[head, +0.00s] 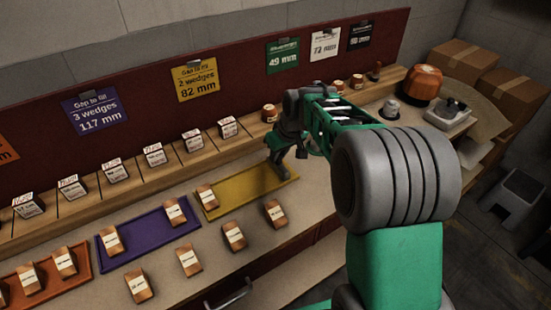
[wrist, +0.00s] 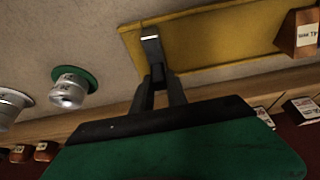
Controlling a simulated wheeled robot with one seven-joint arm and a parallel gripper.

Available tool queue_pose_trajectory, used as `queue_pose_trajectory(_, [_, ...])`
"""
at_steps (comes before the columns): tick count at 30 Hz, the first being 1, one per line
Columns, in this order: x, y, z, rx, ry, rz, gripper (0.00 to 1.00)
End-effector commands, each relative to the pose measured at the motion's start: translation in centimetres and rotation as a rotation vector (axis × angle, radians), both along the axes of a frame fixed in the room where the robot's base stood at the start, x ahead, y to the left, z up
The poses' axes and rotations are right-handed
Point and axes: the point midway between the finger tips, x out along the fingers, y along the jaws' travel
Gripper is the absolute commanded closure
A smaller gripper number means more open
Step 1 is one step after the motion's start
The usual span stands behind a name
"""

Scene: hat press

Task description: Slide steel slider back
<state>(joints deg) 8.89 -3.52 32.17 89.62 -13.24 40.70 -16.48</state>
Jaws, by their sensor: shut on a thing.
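My gripper (head: 280,168) reaches down to the right end of the yellow tray (head: 240,198) on the counter. In the wrist view, my gripper (wrist: 153,66) points at a corner of the yellow tray (wrist: 215,42), its dark fingers close together. A small light-grey metal piece (wrist: 151,43) shows at the fingertips, over the tray's end; it looks like the steel slider, and the fingers are shut on it. Its lower part is hidden, and I cannot tell whether it touches the tray. In the head view my arm and fingers hide the slider.
A wooden wedge (head: 207,197) lies at the tray's left end. More wedges (head: 234,236) lie on the counter in front. A purple tray (head: 150,236) is to the left. A silver cup on a green disc (wrist: 68,90) stands beside my gripper. Labelled boxes (head: 228,127) line the back ledge.

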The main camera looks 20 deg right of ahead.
Motion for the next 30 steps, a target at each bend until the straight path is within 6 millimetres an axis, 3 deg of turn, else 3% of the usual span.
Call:
queue_pose_trajectory(6, [0.6,-1.8,-0.1,0.001,0.002,0.005,1.00])
queue_pose_trajectory(17, [0.8,-2.4,0.0,-0.001,0.000,-0.002,1.00])
queue_pose_trajectory(18, [0.8,-2.4,0.0,-0.002,-0.001,-0.003,0.81])
queue_pose_trajectory(26, [0.8,-2.1,0.0,-0.001,-0.001,0.001,0.60])
queue_pose_trajectory(30, [0.8,-2.0,0.0,-0.001,-0.001,0.005,0.60])
